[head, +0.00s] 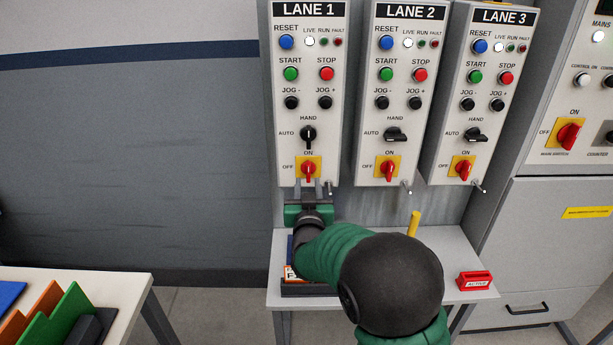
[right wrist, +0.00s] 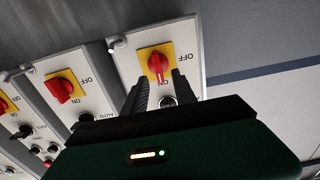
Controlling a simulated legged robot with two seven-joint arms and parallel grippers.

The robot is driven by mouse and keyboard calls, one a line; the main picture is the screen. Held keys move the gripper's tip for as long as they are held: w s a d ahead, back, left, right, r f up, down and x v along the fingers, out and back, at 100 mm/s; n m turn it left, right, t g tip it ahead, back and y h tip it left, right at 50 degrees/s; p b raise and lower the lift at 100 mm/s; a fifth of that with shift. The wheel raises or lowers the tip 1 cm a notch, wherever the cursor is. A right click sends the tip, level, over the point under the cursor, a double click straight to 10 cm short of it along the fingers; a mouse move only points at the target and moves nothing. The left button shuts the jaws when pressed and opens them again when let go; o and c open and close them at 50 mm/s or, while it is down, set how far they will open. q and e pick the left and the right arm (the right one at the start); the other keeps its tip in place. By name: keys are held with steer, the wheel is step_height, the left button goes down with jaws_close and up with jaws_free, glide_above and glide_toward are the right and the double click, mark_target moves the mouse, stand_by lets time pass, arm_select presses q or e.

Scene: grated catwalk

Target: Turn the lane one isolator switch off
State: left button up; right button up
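The lane one isolator switch (head: 308,170) is a red rotary handle on a yellow plate at the bottom of the LANE 1 panel (head: 304,90). Its handle stands upright, towards the ON mark. The right wrist view shows the same switch (right wrist: 158,66) upside down, just beyond the fingertips. My right gripper (head: 308,194) is just below the panel's lower edge. In the right wrist view its two dark fingers (right wrist: 158,82) are apart, with nothing between them, and the handle lies ahead of the gap. Contact with the handle cannot be made out. My left gripper is not in view.
LANE 2 (head: 407,90) and LANE 3 (head: 481,90) panels with like red switches hang to the right. Below is a narrow shelf (head: 455,260) with a yellow upright handle (head: 413,223) and a red block (head: 474,281). A table (head: 125,290) stands at lower left.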

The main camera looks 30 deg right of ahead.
mark_target(308, 173)
steer(key=x, duration=0.6)
steer(key=shift+s+d+f, duration=0.1)
steer(key=shift+s+d, duration=0.15)
steer(key=shift+a, duration=0.25)
jaws_close()
